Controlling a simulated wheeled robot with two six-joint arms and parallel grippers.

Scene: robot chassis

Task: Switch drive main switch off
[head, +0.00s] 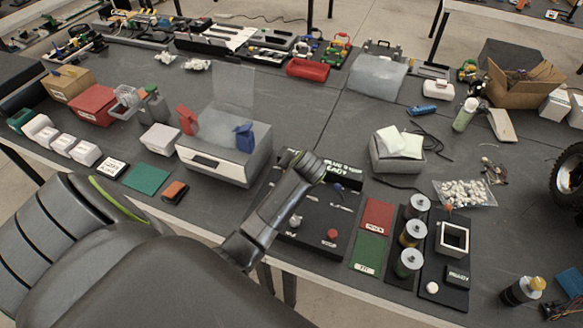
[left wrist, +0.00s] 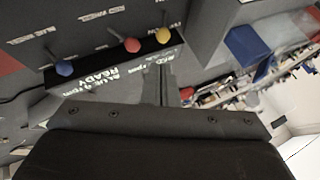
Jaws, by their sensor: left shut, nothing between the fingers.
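The dark control panel (head: 347,210) lies on the table in the head view, partly hidden by my left arm. A red knob (head: 332,234), a white knob (head: 295,220) and a blue knob (head: 338,187) show on it. The left wrist view shows levers with a blue knob (left wrist: 64,68), a red knob (left wrist: 133,45) and a yellow knob (left wrist: 163,35), beside white lettering reading READY. My left gripper (left wrist: 157,84) is shut and empty, close to the lettered face. In the head view my wrist hides its fingers. I cannot tell which control is the main switch. My right gripper is not in view.
A white box (head: 228,165) with red and blue parts stands left of the panel. Red (head: 376,215) and green (head: 368,252) mats and a row of cylinders (head: 412,234) lie to its right. The table's front edge is close below the panel.

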